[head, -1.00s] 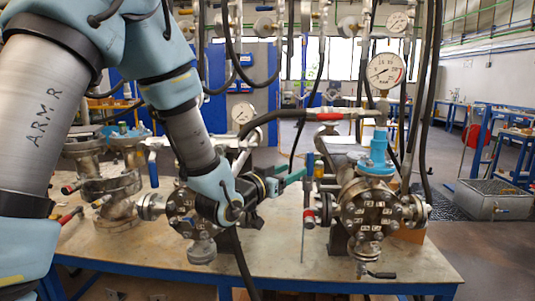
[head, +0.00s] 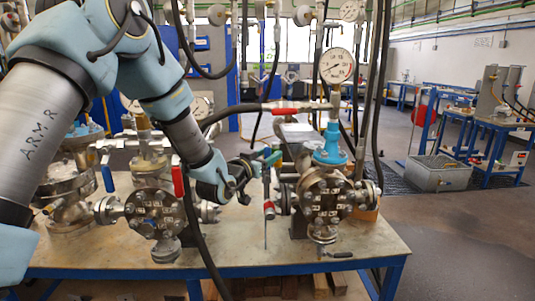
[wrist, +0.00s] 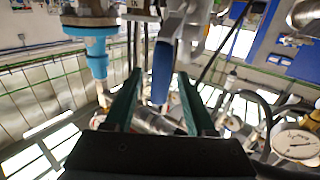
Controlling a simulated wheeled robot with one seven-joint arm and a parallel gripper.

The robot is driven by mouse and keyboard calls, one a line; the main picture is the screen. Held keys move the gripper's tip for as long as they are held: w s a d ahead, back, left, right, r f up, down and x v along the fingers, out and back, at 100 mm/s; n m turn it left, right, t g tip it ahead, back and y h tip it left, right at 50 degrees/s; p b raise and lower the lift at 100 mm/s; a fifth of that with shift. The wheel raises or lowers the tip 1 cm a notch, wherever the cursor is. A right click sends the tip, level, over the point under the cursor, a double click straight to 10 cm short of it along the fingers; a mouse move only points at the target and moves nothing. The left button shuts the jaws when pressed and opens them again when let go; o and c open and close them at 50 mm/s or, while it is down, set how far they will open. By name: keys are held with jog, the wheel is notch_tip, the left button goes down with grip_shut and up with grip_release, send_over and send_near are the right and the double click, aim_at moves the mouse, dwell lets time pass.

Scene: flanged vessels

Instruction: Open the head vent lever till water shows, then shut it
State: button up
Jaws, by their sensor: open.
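My gripper (head: 268,157) is open, its green fingers just left of the right-hand flanged vessel (head: 326,195). In the wrist view, my gripper (wrist: 160,100) has a blue lever handle (wrist: 162,75) showing between its spread fingers. I cannot tell whether they touch it. A blue neck fitting (head: 330,147) stands on top of the right vessel and also shows in the wrist view (wrist: 96,50). A red-handled lever (head: 287,111) lies on the pipe above. A red-handled valve (head: 269,208) sits at the vessel's left. No water is visible.
A pressure gauge (head: 336,66) stands above the right vessel. The left vessel (head: 155,212) carries blue (head: 107,179) and red (head: 178,181) levers. Dark hoses hang near my arm. The bench front (head: 240,258) is mostly clear.

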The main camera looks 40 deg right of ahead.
grip_shut()
dwell(0.3)
dwell(1.1)
